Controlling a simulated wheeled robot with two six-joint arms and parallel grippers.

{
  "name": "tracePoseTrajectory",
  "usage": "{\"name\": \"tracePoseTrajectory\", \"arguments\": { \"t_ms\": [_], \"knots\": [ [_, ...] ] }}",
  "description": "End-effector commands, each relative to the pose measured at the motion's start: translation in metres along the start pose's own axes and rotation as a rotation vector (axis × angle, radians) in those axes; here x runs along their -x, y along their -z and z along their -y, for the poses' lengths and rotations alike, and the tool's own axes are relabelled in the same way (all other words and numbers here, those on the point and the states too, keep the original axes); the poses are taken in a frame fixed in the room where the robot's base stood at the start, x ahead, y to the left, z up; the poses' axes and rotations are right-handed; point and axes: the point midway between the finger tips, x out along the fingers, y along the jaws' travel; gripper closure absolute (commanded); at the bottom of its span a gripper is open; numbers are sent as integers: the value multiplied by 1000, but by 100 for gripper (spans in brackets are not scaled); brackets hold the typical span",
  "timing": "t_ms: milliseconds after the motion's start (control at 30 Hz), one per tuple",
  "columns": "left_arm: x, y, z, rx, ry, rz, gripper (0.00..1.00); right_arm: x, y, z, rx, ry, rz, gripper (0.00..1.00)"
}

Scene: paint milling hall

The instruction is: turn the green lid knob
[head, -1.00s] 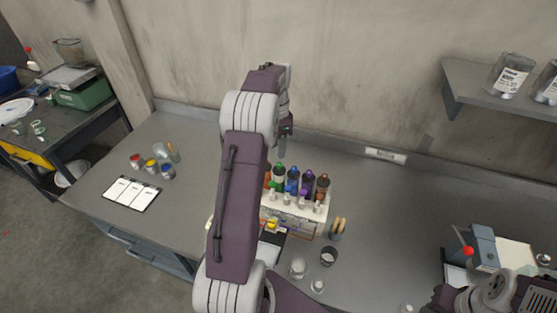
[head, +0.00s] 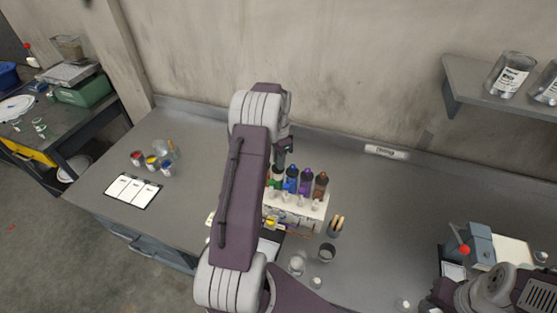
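A white rack (head: 312,208) on the bench holds a row of bottles with coloured lids: green, blue, purple and brown. The green-lidded bottle (head: 277,181) stands near the rack's left end, partly hidden by my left arm. My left gripper (head: 280,164) points down right over the green lid, its fingertips at or just above it. Contact, and whether the fingers are open or shut, cannot be made out. My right arm shows at the lower right, but its gripper is out of the picture.
The blue-lidded bottle (head: 291,182) stands close beside the green one. A dark cup (head: 327,253), a brush pot (head: 336,228) and small jars stand in front of the rack. Paint pots and a chart (head: 132,190) lie left.

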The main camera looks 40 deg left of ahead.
Motion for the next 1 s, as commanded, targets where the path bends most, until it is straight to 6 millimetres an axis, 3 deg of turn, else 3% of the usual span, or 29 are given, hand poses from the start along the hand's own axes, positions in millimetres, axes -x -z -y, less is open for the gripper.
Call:
{"name": "tracePoseTrajectory", "arguments": {
  "t_ms": [367,1000],
  "knots": [
    [2,-1,1,105,0,3,100,3,0,0,0,0,0,64],
    [2,-2,1,652,2,3,100,9,1,0,0,0,0,64]
  ]
}}
